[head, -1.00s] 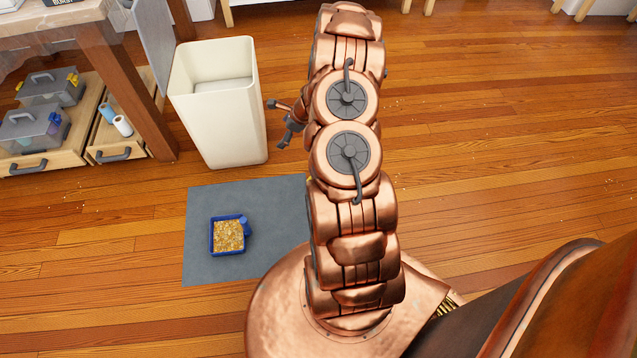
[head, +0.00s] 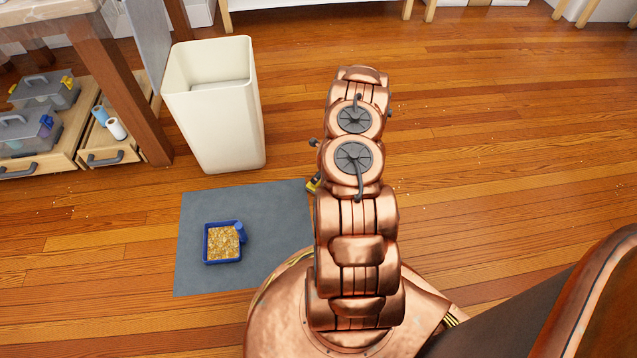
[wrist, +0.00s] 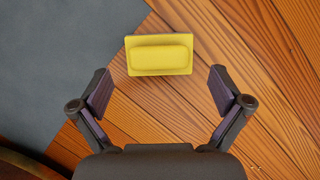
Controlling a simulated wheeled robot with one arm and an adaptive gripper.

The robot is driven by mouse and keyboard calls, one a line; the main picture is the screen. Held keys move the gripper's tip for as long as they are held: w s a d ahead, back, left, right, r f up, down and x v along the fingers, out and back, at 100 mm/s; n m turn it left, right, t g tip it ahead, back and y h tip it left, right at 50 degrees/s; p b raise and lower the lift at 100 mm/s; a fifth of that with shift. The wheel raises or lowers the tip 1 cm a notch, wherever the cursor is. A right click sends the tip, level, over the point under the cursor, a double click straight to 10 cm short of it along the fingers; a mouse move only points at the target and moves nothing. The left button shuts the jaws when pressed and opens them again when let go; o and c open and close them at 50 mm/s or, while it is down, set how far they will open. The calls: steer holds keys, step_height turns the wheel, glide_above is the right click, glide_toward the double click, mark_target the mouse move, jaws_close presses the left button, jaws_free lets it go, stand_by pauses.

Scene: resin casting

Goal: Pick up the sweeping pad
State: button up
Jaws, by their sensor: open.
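The sweeping pad (wrist: 160,54) is a yellow block with a raised, rounded grip on a flat base. In the wrist view it lies mostly over the wood floor, its left corner at the mat's edge. In the head view a small yellow part of it (head: 314,184) shows beside my arm, which hides the rest. My gripper (wrist: 161,86) is open and empty, its two dark fingers spread wide. The pad lies ahead of the fingertips, roughly centred between them, not held. In the head view my gripper is mostly hidden behind the arm.
A grey mat (head: 275,215) lies on the floor, with a blue dustpan (head: 209,262) full of tan debris on it. A cream bin (head: 215,130) stands behind the mat. A wooden bench with drawers (head: 60,150) is at left. The floor to the right is clear.

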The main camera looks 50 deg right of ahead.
steer(key=b+x, duration=0.2)
steer(key=x, duration=0.3)
steer(key=shift+s, duration=0.15)
